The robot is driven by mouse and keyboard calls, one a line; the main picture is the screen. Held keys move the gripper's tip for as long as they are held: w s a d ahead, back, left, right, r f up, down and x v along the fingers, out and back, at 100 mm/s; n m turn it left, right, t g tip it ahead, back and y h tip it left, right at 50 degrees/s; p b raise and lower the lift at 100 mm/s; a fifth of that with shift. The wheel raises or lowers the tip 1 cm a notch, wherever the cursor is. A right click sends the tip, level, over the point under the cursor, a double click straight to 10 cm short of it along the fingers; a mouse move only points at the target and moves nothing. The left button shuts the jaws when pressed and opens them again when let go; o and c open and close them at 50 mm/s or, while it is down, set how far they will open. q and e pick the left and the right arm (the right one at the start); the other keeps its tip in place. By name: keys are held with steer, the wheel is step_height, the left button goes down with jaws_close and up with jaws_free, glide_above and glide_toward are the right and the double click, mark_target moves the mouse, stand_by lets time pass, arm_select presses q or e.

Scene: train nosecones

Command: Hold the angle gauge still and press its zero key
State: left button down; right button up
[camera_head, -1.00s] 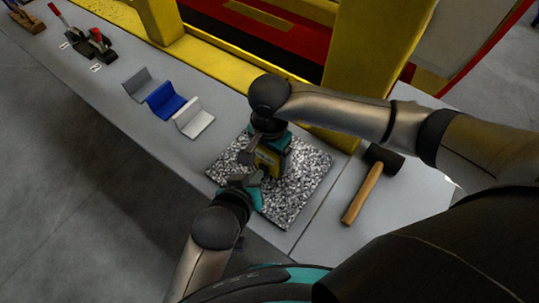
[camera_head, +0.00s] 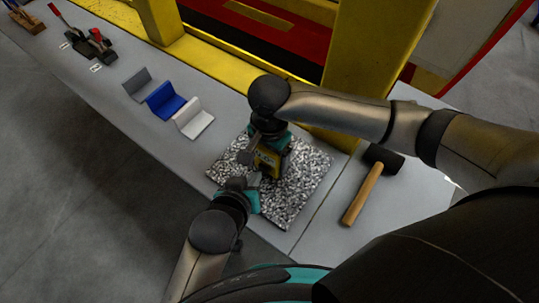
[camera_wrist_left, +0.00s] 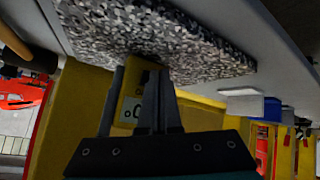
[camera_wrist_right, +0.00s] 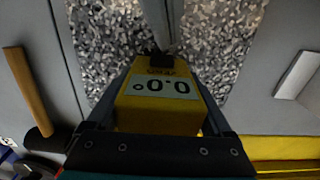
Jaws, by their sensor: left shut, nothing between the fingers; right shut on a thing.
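The angle gauge (camera_head: 268,160) is a small yellow box standing on the speckled granite plate (camera_head: 305,190). In the right wrist view the gauge (camera_wrist_right: 155,118) shows a display reading 0.0°, upside down, with a key label at its far edge. My right gripper (camera_head: 264,142) is shut on the gauge, one finger on each side. My left gripper (camera_head: 250,184) is shut and empty in front of the gauge. Its dark tip (camera_wrist_right: 160,60) is at the labelled edge in the right wrist view; I cannot tell whether it touches. The key itself is hidden there.
A mallet (camera_head: 368,188) lies right of the plate. Grey, blue and white angled blocks (camera_head: 165,100) stand to the left, with red-handled clamps (camera_head: 98,42) farther off. A yellow frame (camera_head: 355,75) rises behind the bench. Bare bench lies between the plate and blocks.

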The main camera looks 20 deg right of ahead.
arm_select(q)
steer(key=shift+s+a, duration=0.95)
steer(key=shift+a, duration=0.25)
steer(key=shift+s+a, duration=0.9)
steer(key=shift+a, duration=0.3)
arm_select(e)
steer(key=o, duration=0.9)
